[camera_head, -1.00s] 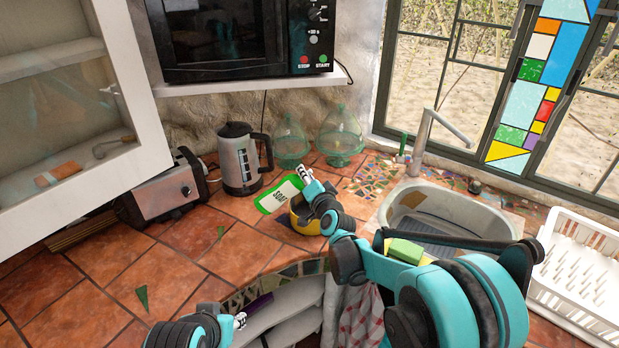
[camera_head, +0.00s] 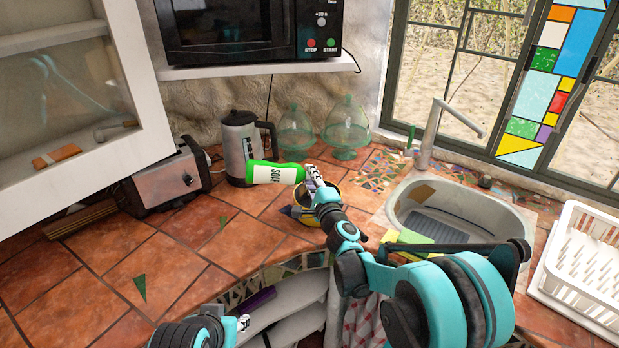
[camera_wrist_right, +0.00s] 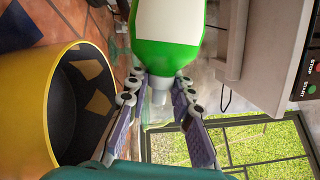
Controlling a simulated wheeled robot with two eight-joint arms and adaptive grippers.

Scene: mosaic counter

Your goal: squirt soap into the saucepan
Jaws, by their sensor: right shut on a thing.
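The green soap bottle (camera_head: 273,173) with a white label is held in the air, lying nearly level with its neck end to the right. My right gripper (camera_head: 312,178) is shut on that neck end; in the right wrist view the fingers (camera_wrist_right: 160,95) close around the bottle's pale cap below its green body (camera_wrist_right: 168,50). The yellow saucepan (camera_head: 302,217) with a dark inside stands on the counter just below, partly hidden by my right arm. It is beside the fingers in the wrist view (camera_wrist_right: 22,110). My left gripper (camera_head: 248,314) is low at the counter's front edge; its jaw state is unclear.
A kettle (camera_head: 239,150) and two glass domes (camera_head: 347,124) stand behind the bottle. A toaster (camera_head: 165,180) is at left, the sink (camera_head: 460,203) and a white dish rack (camera_head: 590,262) at right. The front-left tiles are mostly clear.

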